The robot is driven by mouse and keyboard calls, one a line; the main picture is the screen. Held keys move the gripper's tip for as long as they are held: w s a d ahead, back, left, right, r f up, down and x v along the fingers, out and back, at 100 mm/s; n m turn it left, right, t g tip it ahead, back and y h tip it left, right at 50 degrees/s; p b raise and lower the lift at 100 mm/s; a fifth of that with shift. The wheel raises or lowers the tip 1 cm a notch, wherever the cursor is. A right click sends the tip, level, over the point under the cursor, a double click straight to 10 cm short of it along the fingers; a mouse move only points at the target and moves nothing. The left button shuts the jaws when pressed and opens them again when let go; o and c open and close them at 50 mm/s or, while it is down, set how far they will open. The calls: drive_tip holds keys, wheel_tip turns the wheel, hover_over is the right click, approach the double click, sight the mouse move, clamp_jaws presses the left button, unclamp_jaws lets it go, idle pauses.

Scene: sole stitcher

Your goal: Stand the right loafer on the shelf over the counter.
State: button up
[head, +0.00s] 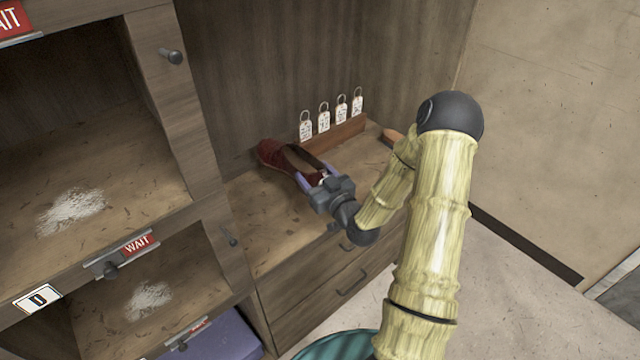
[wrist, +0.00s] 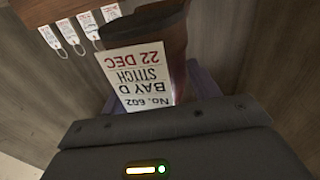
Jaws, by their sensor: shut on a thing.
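A dark red loafer (head: 276,155) is at the wooden counter (head: 268,240), toe pointing to the back left in the head view. My gripper (head: 318,182) is shut on the loafer's near end. Whether the sole touches the counter or hangs just above it, I cannot tell. In the wrist view the loafer (wrist: 160,35) shows between the jaws, with a white tag on it (wrist: 140,75) reading No. 602, BAY D, STITCH, 22 DEC, upside down. Most of the loafer is hidden there by the tag and the gripper body.
Several white tags (head: 324,117) hang on a wooden strip (head: 345,133) at the counter's back. Left is a cabinet with open bays, one with a red WAIT sign (head: 138,244). A purple box (head: 222,338) is in a lower bay. Drawers (head: 335,290) are under the counter.

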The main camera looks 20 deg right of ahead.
drive_tip(key=shift+f, duration=2.8)
drive_tip(key=shift+f, duration=2)
drive_tip(key=shift+c, duration=0.2)
drive_tip(key=o, duration=1.3)
drive_tip(key=s+d+b, duration=0.2)
drive_tip(key=s, duration=0.9)
drive_tip(key=shift+s+d, duration=0.2)
drive_tip(key=shift+s, duration=0.2)
drive_tip(key=shift+a+f, duration=0.1)
drive_tip(key=shift+f, duration=0.05)
